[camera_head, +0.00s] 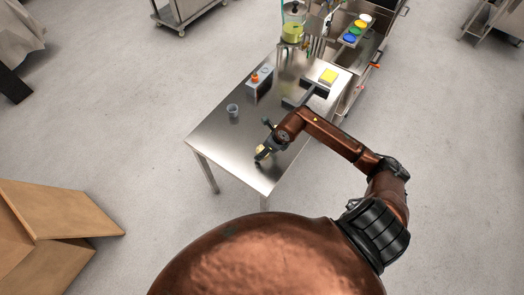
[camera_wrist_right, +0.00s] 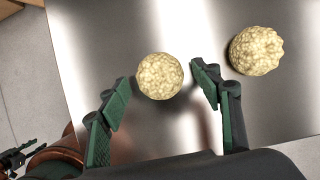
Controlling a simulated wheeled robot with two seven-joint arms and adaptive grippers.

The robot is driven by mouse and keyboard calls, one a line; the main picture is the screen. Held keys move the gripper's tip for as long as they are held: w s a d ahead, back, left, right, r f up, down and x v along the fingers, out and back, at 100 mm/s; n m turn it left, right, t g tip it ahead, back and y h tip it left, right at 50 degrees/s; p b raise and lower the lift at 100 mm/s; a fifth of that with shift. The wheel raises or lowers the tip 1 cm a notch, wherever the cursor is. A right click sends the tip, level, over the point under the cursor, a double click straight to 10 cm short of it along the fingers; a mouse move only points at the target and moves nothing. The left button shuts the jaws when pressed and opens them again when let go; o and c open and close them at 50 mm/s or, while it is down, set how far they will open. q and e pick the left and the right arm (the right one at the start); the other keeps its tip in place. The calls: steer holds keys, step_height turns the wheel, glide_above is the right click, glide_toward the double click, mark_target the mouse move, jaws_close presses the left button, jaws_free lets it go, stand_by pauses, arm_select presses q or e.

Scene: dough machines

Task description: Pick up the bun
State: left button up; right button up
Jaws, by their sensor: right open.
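Two round, pale yellow, rough-surfaced buns lie on the steel table (camera_head: 222,140). In the right wrist view, one bun (camera_wrist_right: 160,76) shows between the two fingers of my right gripper (camera_wrist_right: 162,90), just beyond their tips. The other bun (camera_wrist_right: 256,51) lies to the right, outside the fingers. My right gripper is open and holds nothing. In the head view, my right gripper (camera_head: 263,154) is low over the front part of the table, and a small pale bit of bun (camera_head: 260,149) shows beside it; the arm and gripper hide the rest.
A grey cup (camera_head: 232,110) and a grey box with an orange knob (camera_head: 258,84) stand left of my right arm. The table's left front is clear.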

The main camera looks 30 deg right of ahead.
steer(key=shift+w+f, duration=0.2)
steer(key=shift+f, duration=0.2)
steer(key=c, duration=1.3)
